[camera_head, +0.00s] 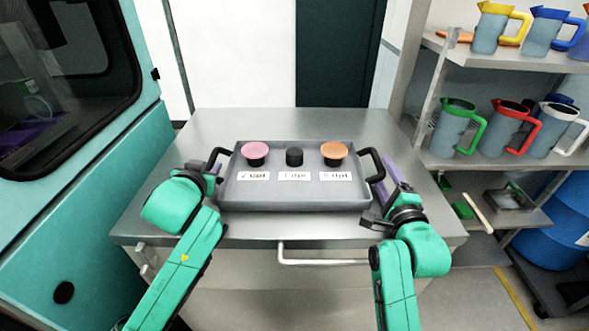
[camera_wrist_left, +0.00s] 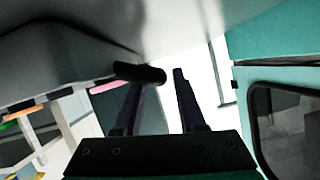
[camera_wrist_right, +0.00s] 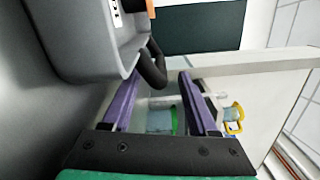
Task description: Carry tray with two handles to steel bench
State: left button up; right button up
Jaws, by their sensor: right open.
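The grey tray (camera_head: 295,198) appears to rest level on a steel bench (camera_head: 228,122). It has a black left handle (camera_head: 216,157) and a black right handle (camera_head: 376,163). It carries a pink-topped cup (camera_head: 255,150), a black cylinder (camera_head: 294,156) and an orange-topped cup (camera_head: 334,150) behind white labels. My left gripper (camera_head: 211,172) is at the left handle; its fingers are apart in the left wrist view (camera_wrist_left: 162,80), with the handle (camera_wrist_left: 140,73) close to one fingertip. My right gripper (camera_head: 386,178) is open, with the right handle (camera_wrist_right: 152,66) near and between its fingertips.
A teal cabinet (camera_head: 80,215) with a dark window stands close on the left. Shelves (camera_head: 470,155) with several coloured-handled jugs stand on the right, with a blue barrel (camera_head: 567,225) below. The bench top behind the tray is clear. A bar handle (camera_head: 322,262) projects from the bench front.

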aim_at(214, 161)
pick_arm(q)
jog(key=x, duration=0.5)
jog(key=shift+w+f, duration=0.1)
jog(key=shift+w, duration=0.15)
pick_arm(e)
jog(key=w, duration=0.5)
jog(key=shift+w+a, duration=0.2)
jog(key=shift+w, duration=0.05)
pick_arm(q)
jog(key=shift+s, duration=0.1)
pick_arm(e)
jog(key=shift+s, duration=0.1)
pick_arm(q)
jog(key=shift+c, duration=0.9)
pick_arm(e)
jog(key=shift+c, duration=1)
pick_arm(q)
grip_shut()
pick_arm(e)
jog(key=c, duration=0.5)
grip_shut()
jog(key=shift+r, duration=0.1)
